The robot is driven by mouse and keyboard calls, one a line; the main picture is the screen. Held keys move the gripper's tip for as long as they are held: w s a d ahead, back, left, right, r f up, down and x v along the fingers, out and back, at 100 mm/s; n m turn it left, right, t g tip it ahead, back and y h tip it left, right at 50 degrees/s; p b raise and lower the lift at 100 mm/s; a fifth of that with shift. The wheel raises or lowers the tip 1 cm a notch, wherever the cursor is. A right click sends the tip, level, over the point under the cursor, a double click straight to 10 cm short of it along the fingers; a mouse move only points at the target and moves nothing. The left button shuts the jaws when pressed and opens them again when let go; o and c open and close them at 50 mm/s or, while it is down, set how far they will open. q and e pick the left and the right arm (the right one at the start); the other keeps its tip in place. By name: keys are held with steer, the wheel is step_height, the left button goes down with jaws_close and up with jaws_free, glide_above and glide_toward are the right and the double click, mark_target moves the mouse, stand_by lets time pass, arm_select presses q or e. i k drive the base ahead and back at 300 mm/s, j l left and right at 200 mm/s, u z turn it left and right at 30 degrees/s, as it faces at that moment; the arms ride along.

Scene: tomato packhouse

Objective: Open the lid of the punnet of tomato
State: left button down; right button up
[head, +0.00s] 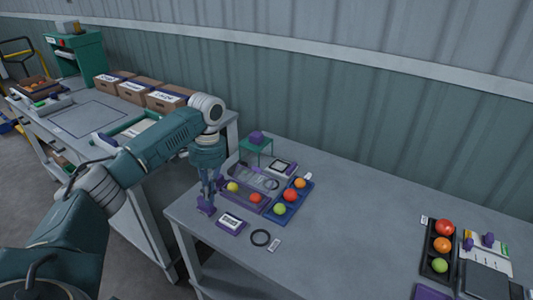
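The punnet (243,201) is a purplish see-through tray near the left end of the grey table. A yellow tomato (232,187) and a red tomato (255,197) show in it. A clear sheet, seemingly its lid (262,174), shows at its back side; its exact angle is hard to tell. My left gripper (207,203) points down just left of the punnet, near the table's left edge, with purple at its tips. The gap between its fingers is too small to judge, and I cannot tell whether it touches the punnet. My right gripper is out of view.
A blue tray (303,202) of tomatoes sits right of the punnet. A green stand (256,147) is behind. A black tray (427,263) stands far right. The table's middle is clear.

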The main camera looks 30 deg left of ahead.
mark_target(258, 170)
steer(key=i, duration=1.1)
steer(key=k, duration=0.25)
